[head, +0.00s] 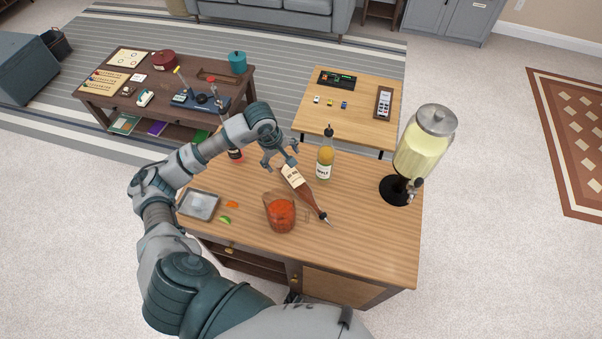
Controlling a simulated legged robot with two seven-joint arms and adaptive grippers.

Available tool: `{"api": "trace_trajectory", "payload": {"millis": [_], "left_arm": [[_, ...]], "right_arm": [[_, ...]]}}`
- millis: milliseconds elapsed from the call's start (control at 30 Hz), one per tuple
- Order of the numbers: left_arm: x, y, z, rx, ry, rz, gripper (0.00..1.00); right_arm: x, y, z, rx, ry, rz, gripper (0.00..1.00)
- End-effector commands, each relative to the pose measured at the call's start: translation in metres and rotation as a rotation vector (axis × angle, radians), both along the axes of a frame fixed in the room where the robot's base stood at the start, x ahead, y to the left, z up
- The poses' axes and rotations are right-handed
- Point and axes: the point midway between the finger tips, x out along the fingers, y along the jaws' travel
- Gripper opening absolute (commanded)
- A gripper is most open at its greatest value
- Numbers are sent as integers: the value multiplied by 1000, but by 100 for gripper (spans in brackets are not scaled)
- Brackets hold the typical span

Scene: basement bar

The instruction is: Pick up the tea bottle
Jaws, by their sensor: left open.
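A brown-red bottle (304,191) with a pale label and a dark pour spout lies on its side on the wooden bar table (370,245), spout toward the lower right. It looks like the tea bottle, but its label is too small to read. My left gripper (281,161) is open at the bottle's labelled base end, fingers pointing down toward it. I cannot tell whether a finger touches it. My right gripper is not in view.
A bottle with orange-yellow contents (325,163) stands just right of the gripper. A jug of red drink (281,213) stands in front. A drink dispenser (425,145) stands at right. A red bottle (235,156) is partly hidden by my arm. A metal tray (199,205) lies left.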

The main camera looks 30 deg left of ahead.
Motion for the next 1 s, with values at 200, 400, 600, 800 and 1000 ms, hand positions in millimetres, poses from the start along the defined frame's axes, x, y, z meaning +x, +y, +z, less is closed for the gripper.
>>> {"api": "trace_trajectory", "payload": {"millis": [200, 400, 600, 800, 1000], "left_arm": [[8, -10, -47, -1, 7, -1, 91], [19, -15, -90, 1, 7, 0, 91], [23, -14, -111, -1, 5, -1, 91], [26, -25, -132, -4, 6, 0, 91], [32, -29, -158, -2, 5, 0, 91]], "right_arm": [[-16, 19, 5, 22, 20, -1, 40], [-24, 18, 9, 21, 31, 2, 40], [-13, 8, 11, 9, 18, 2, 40], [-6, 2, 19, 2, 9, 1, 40], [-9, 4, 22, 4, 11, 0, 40]]}}
